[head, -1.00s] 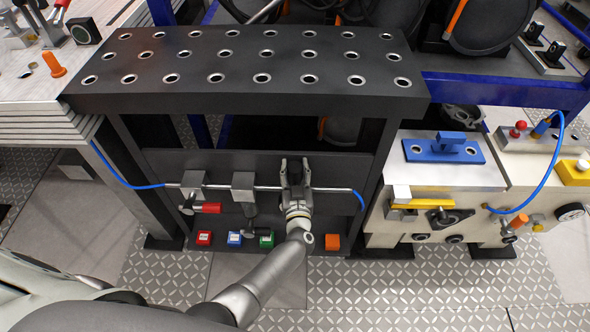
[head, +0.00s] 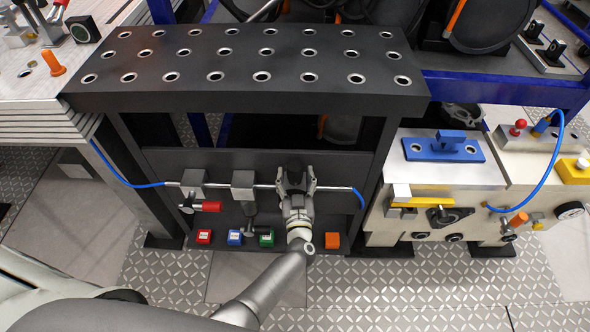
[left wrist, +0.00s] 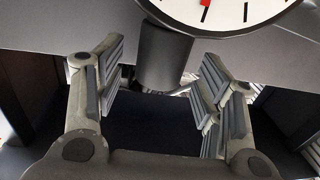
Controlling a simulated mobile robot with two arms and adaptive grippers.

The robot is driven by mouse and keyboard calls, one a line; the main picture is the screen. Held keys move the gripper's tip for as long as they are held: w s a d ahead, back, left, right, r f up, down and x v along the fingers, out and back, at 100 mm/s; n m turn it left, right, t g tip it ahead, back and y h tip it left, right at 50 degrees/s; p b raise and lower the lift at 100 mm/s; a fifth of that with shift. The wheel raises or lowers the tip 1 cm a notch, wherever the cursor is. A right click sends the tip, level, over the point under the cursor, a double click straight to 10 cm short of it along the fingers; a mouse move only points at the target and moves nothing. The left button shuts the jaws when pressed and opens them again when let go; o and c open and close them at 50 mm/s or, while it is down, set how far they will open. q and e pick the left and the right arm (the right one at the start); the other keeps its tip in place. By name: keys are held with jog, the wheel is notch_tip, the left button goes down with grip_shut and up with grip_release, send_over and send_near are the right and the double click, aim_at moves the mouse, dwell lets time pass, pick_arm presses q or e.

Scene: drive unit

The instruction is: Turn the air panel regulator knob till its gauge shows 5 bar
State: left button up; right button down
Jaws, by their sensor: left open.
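The regulator knob (left wrist: 163,60) is a dark grey cylinder in the left wrist view, just beyond and between my left fingertips. The gauge (left wrist: 228,10) above it has a white face with black marks and part of a red needle. Most of the dial is cut off, so its reading cannot be told. My left gripper (head: 295,178) is open in the head view, at the right part of the air panel (head: 160,212). Its fingers stand on either side of a dark part and hide much of the regulator. No right gripper shows.
A pipe (head: 335,189) with a red-handled valve (head: 207,206) runs left of my gripper. The black perforated tabletop (head: 240,95) overhangs the panel. A pale bench (head: 420,178) stands right.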

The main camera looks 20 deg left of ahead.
aim_at(296, 177)
pick_arm(q)
jog(key=shift+v, duration=2.2)
jog(key=shift+s+d+f, duration=0.1)
jog(key=shift+f, duration=0.25)
jog(key=s+d+f+m+g+h+p, duration=0.1)
jog(key=s+f+m+g+h, duration=0.25)
jog(key=s+f, duration=0.65)
jog(key=s+d+f+m+g+h, duration=0.1)
jog(key=s+f+m+g+h, duration=0.25)
jog(key=s+f, duration=0.65)
jog(key=s+a+f+g, duration=0.3)
jog(key=s+f, duration=0.2)
jog(key=s, duration=0.3)
jog(key=s+a+f+g, duration=0.3)
jog(key=s+a+f, duration=0.1)
jog(key=s, duration=0.4)
jog(key=s+a+f+g+p, duration=0.1)
jog(key=s+a+f+g, duration=0.1)
jog(key=s+f, duration=0.3)
jog(key=s+a, duration=0.1)
jog(key=s, duration=0.3)
jog(key=shift+a+f+g+y, duration=0.25)
jog(key=shift+f+g+y, duration=0.05)
jog(key=shift+f+g, duration=0.1)
jog(key=shift+c, duration=0.5)
